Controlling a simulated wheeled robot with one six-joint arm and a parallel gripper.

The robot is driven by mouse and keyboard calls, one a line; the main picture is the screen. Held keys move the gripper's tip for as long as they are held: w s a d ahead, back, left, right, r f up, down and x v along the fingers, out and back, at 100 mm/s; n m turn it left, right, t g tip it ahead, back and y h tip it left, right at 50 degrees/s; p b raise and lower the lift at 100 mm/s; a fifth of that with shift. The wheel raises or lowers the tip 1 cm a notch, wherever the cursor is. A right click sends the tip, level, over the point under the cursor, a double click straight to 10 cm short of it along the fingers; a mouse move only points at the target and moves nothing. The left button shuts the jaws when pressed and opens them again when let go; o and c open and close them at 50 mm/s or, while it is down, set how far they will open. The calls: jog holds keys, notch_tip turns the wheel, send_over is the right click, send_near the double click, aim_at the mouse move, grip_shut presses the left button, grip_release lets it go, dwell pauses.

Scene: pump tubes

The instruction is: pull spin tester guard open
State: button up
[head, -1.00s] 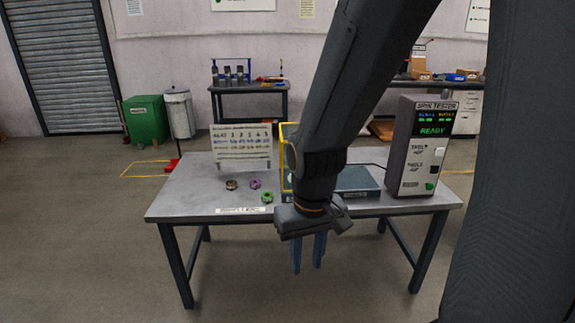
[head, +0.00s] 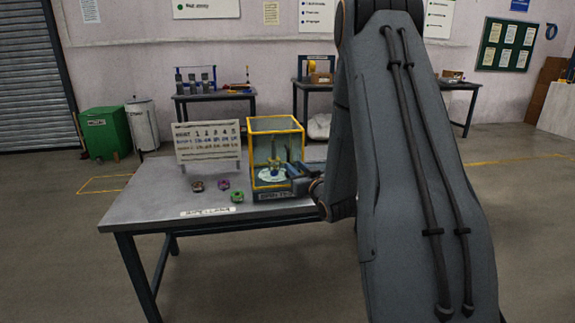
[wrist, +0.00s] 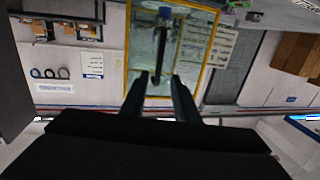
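The spin tester guard (head: 275,124) is a clear box with a yellow frame, standing near the right of the table's visible top. Inside it is a pale round plate (head: 271,174) with an upright fixture. My gripper (head: 288,174) is at the guard's lower right, partly hidden by its own wrist. In the wrist view, the guard's yellow frame (wrist: 207,62) fills the upper middle. My two fingers (wrist: 159,77) are apart, and a dark bar (wrist: 161,42) ends between their tips. I cannot tell whether they touch it.
A label board (head: 207,145) stands left of the guard. Brown, purple and green ring-like parts (head: 223,184) lie on the table (head: 150,190) in front of it. My arm hides the table's right end.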

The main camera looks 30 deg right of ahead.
aim_at(288, 159)
jog(key=w, duration=0.5)
jog(key=w+d, duration=0.1)
jog(key=w, duration=0.1)
jog(key=shift+w+r, duration=0.15)
jog(key=shift+w, duration=0.25)
grip_shut()
